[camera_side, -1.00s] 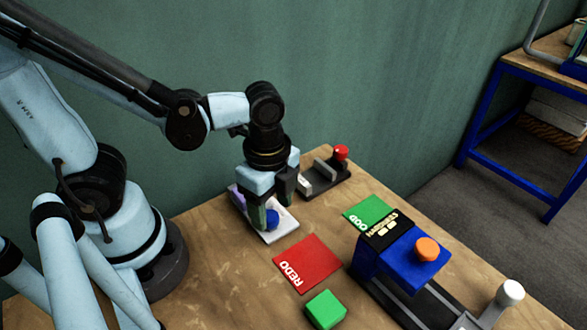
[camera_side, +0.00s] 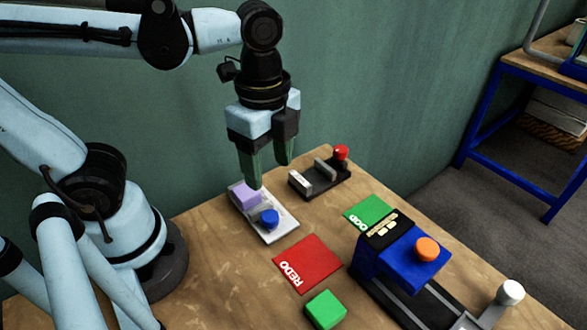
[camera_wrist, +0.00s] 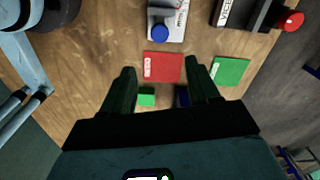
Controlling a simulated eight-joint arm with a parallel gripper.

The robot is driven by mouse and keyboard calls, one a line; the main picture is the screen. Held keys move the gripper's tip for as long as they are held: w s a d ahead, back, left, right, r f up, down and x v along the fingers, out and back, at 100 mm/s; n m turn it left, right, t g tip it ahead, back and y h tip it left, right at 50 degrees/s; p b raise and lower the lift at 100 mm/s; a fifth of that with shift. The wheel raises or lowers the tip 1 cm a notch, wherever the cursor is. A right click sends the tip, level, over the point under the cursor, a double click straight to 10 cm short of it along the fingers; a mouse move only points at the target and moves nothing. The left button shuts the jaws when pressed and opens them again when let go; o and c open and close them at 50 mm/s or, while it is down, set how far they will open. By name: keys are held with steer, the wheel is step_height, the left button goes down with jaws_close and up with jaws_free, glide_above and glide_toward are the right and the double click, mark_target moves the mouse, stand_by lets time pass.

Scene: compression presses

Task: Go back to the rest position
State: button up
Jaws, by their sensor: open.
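My gripper (camera_side: 270,176) hangs in the air above the white press, with its two green fingers apart and nothing between them. It also shows in the wrist view (camera_wrist: 160,82), with the fingers spread. The white press (camera_side: 281,228) has a lilac block (camera_side: 245,194) at its far end and a blue knob (camera_side: 269,218) at its near end. Below the fingers in the wrist view lie the red REDO mat (camera_wrist: 165,68) and the green block (camera_wrist: 146,97).
A dark vise with a red knob (camera_side: 340,153) stands behind the white press. A green GOOD mat (camera_side: 368,211) lies beside a blue hardness tester (camera_side: 398,265) with an orange button. The green block also shows at the table's front (camera_side: 325,309). A blue-legged bench (camera_side: 480,120) stands at right.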

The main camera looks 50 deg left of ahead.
stand_by(0.3)
steer(key=w+a+f+n+t, duration=0.1)
steer(key=w+a+n+t, duration=0.5)
steer(key=n, duration=0.9)
steer(key=shift+w+a+t, duration=0.2)
steer(key=shift+a+t, duration=0.4)
steer(key=shift+a, duration=0.25)
